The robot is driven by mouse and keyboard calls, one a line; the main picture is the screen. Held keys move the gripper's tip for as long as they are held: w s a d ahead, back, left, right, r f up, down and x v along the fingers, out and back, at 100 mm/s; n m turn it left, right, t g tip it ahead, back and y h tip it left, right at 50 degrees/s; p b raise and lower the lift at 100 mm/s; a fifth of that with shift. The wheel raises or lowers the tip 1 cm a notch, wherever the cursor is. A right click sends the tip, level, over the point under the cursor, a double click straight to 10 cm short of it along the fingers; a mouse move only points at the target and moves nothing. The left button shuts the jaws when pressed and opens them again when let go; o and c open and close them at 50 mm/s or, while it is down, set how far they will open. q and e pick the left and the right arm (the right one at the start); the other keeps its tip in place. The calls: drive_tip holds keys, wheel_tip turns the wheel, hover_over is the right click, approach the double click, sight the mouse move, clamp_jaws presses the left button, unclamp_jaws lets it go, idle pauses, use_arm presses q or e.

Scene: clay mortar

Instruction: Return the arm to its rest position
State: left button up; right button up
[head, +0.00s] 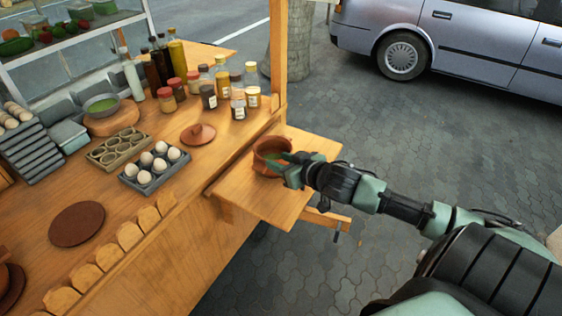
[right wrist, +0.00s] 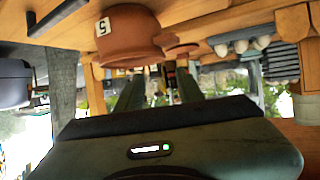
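The right arm comes in from the right in the head view. My left gripper is not in view.
The pot stands on a wooden side shelf (head: 240,190) of the stall. The counter (head: 105,200) holds a clay lid (head: 198,133), an egg tray (head: 150,180), and several bottles and jars. A car (head: 470,45) is parked behind. Open pavement (head: 440,140) lies right of the shelf.

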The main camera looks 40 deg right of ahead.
idle(0.3)
drive_tip(key=shift+g, duration=0.9)
drive_tip(key=s+a+f, duration=0.1)
drive_tip(key=f, duration=0.1)
drive_tip(key=s+a+f, duration=0.1)
drive_tip(key=s, duration=0.1)
drive_tip(key=s+a+f, duration=0.1)
drive_tip(key=a+f, duration=0.1)
drive_tip(key=shift+s+f, duration=0.3)
drive_tip(key=shift+f, duration=0.05)
drive_tip(key=s+a+f+n+g, duration=0.1)
drive_tip(key=s+a+f+g, duration=0.15)
drive_tip(key=s+a, duration=0.4)
drive_tip(key=s+a+f+g, duration=0.2)
drive_tip(key=s+a+g, duration=0.1)
drive_tip(key=s, duration=0.6)
drive_tip(key=s+a+f+n+g, duration=0.1)
drive_tip(key=s+a+f+g, duration=0.15)
drive_tip(key=s+a, duration=0.4)
drive_tip(key=s+d+f+g, duration=0.1)
drive_tip(key=s+f, duration=0.1)
drive_tip(key=f, duration=1.1)
drive_tip(key=s+d+f, duration=0.1)
drive_tip(key=f, duration=1.2)
drive_tip(key=s+d+f+g, duration=0.1)
drive_tip(key=s+d+f, duration=0.1)
drive_tip(key=s+f, duration=1.4)
drive_tip(key=shift+s+d+f, duration=0.15)
drive_tip(key=shift+s+d, duration=0.25)
